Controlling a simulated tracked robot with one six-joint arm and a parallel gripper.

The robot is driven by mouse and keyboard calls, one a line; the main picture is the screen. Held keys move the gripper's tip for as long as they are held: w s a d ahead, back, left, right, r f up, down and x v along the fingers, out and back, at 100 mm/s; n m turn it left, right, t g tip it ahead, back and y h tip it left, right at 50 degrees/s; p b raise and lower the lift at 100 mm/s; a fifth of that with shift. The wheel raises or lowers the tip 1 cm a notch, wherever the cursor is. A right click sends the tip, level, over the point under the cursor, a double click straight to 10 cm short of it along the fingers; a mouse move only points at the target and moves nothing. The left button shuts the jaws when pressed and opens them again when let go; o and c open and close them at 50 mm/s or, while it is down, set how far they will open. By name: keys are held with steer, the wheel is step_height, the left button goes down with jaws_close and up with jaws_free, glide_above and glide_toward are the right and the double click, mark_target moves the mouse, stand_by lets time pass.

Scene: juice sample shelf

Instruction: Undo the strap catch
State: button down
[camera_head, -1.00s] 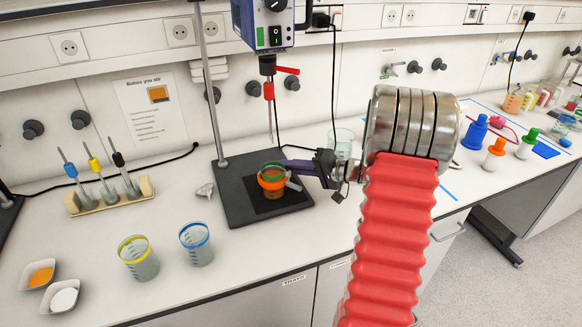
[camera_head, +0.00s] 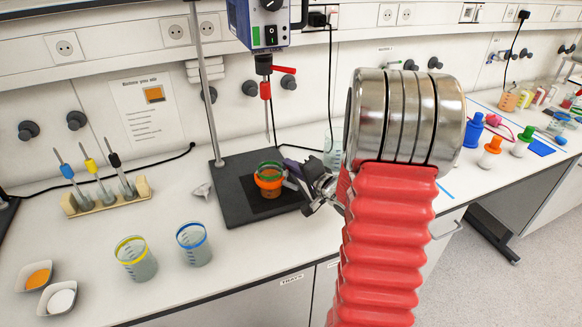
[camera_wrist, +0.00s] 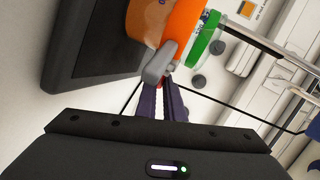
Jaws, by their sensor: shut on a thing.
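An orange strap (camera_head: 268,183) goes around a beaker on the black stand base, below a green ring (camera_head: 268,168). The grey strap catch (camera_wrist: 160,62) sticks out from the strap's side, towards my gripper (camera_wrist: 168,86). Its purple fingers are close together and shut on the catch's end. In the head view my gripper (camera_head: 291,167) reaches the strap from the right, and the catch is small and partly hidden behind it. The wrist view shows the orange strap (camera_wrist: 182,25) and green ring (camera_wrist: 207,42) close up.
The stand base (camera_head: 232,190) carries a rod and an overhead stirrer (camera_head: 262,25). Two cups, yellow-rimmed (camera_head: 136,258) and blue-rimmed (camera_head: 194,244), stand in front to the left. A probe rack (camera_head: 106,197) is further left. Bare bench lies in front of the base.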

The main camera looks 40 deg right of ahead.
steer(key=shift+s+f+m+h, duration=0.15)
steer(key=shift+s+m+h, duration=0.05)
steer(key=shift+m+h, duration=0.5)
steer(key=shift+s+f+m+h, duration=0.15)
steer(key=shift+m+h, duration=0.35)
steer(key=shift+h, duration=0.3)
steer(key=shift+s+m+g+h, duration=0.1)
steer(key=shift+m+g+h, duration=0.2)
steer(key=shift+g, duration=0.1)
steer(key=c, duration=2.2)
jaws_free()
steer(key=o, duration=0.3)
steer(key=shift+r, duration=0.2)
steer(key=shift+o, duration=0.2)
